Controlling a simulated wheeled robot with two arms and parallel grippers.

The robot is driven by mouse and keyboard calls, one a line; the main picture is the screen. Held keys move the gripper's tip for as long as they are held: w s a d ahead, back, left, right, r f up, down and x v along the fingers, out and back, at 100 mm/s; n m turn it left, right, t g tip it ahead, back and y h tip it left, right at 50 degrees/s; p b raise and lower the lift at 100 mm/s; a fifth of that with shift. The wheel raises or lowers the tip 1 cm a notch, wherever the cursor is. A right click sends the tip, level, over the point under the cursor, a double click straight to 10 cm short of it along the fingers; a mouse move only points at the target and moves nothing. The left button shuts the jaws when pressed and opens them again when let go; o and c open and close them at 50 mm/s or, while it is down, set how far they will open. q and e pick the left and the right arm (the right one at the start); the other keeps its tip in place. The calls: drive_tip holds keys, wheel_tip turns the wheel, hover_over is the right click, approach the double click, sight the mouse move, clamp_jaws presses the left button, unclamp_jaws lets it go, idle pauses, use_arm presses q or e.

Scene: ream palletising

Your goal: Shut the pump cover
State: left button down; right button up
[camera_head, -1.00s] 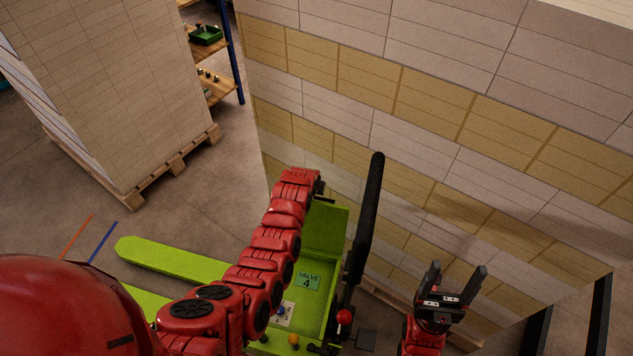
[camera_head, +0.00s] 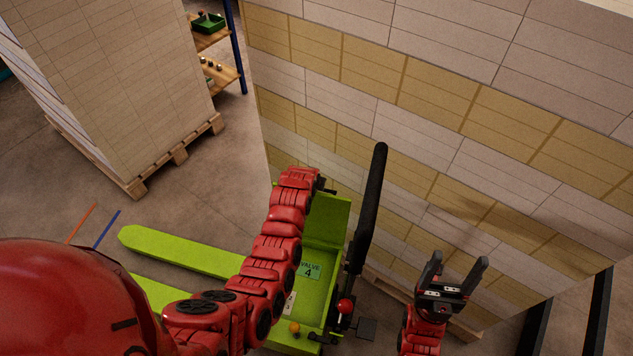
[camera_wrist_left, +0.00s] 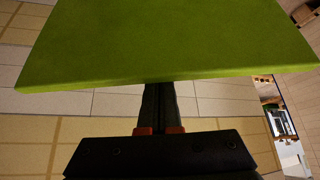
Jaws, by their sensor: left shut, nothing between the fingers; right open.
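The pump cover (camera_head: 328,217) is a flat lime-green panel, standing raised at the far end of the green pump housing of a pallet truck. My left arm reaches across the housing to the cover's upper left edge. My left gripper (camera_head: 327,189) is mostly hidden there. In the left wrist view the cover (camera_wrist_left: 165,40) fills the top, and my left fingers (camera_wrist_left: 160,105) are together and empty, their tips running up to its edge; contact cannot be told. My right gripper (camera_head: 453,275) is open and empty, right of the truck.
A black tiller handle (camera_head: 368,205) rises right beside the cover. A tall wall of stacked reams (camera_head: 420,110) stands close behind. Green forks (camera_head: 180,254) extend left.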

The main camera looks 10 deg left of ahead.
sight(312, 203)
use_arm(q)
drive_tip(key=s+t, duration=0.1)
drive_tip(key=s, duration=0.1)
drive_tip(key=s+b, duration=0.1)
drive_tip(key=s, duration=0.2)
drive_tip(key=s+f+t+b, duration=0.1)
drive_tip(key=s, duration=0.2)
drive_tip(key=shift+a+t, duration=0.1)
drive_tip(key=shift+t, duration=0.2)
drive_tip(key=s+f+t+b, duration=0.3)
drive_tip(key=s+f+b, duration=0.3)
drive_tip(key=s+b, duration=0.3)
drive_tip(key=s+a+f+t+b, duration=0.1)
drive_tip(key=s+f+t+b, duration=0.3)
drive_tip(key=s+f+b, duration=0.3)
drive_tip(key=shift+s+f+b, duration=0.2)
drive_tip(key=shift+s+b, duration=1.15)
drive_tip(key=shift+s, duration=1.45)
